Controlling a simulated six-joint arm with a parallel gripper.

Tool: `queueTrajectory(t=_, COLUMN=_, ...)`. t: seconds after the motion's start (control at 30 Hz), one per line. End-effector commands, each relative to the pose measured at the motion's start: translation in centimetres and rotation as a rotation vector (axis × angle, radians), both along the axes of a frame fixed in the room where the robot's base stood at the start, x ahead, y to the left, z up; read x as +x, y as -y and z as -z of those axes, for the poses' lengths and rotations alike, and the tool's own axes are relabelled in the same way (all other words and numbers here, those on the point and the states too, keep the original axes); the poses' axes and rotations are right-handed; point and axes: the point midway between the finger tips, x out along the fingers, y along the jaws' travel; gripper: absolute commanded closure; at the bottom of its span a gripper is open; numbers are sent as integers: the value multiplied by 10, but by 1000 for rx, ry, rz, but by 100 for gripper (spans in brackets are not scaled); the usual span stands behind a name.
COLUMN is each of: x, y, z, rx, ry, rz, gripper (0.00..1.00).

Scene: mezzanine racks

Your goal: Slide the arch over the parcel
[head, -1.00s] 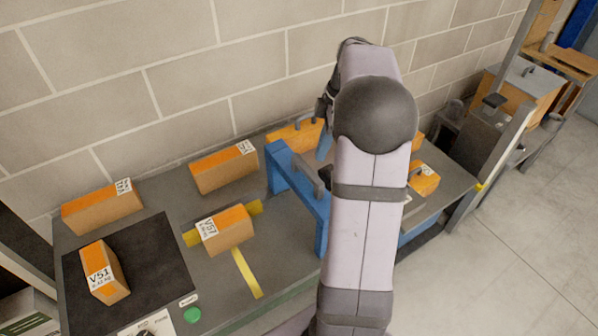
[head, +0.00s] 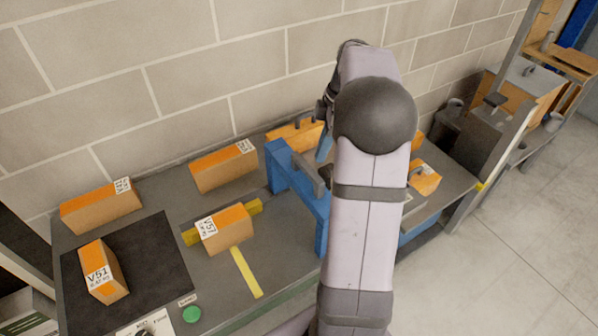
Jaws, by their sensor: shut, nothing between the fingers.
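The blue arch (head: 280,167) stands on the grey bench, just right of the middle, with a grey handle (head: 309,174) on top. Its right part is hidden behind my arm. The parcel marked V57 (head: 229,232), a brown box with an orange top stripe, sits to the left of the arch, apart from it, across a yellow band. The arch is not over this parcel. My arm reaches up the picture over the right part of the arch, and my gripper is hidden behind it.
Other boxes stand at the back (head: 223,168), back left (head: 101,206) and on a dark pad (head: 104,272) at left. A box (head: 295,135) stands behind the arch and another (head: 424,179) right of my arm. A yellow line (head: 246,272) marks the bench near a green button (head: 192,314).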

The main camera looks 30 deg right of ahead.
Motion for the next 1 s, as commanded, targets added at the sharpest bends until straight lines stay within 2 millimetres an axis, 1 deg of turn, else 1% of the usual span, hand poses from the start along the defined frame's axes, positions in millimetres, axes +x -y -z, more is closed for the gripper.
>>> queueTrajectory(t=0.1, x=0, y=0, z=6, rx=0, ry=0, rz=0, gripper=100)
queueTrajectory(t=1.0, x=0, y=0, z=36, rx=0, ry=-1, rz=0, gripper=100)
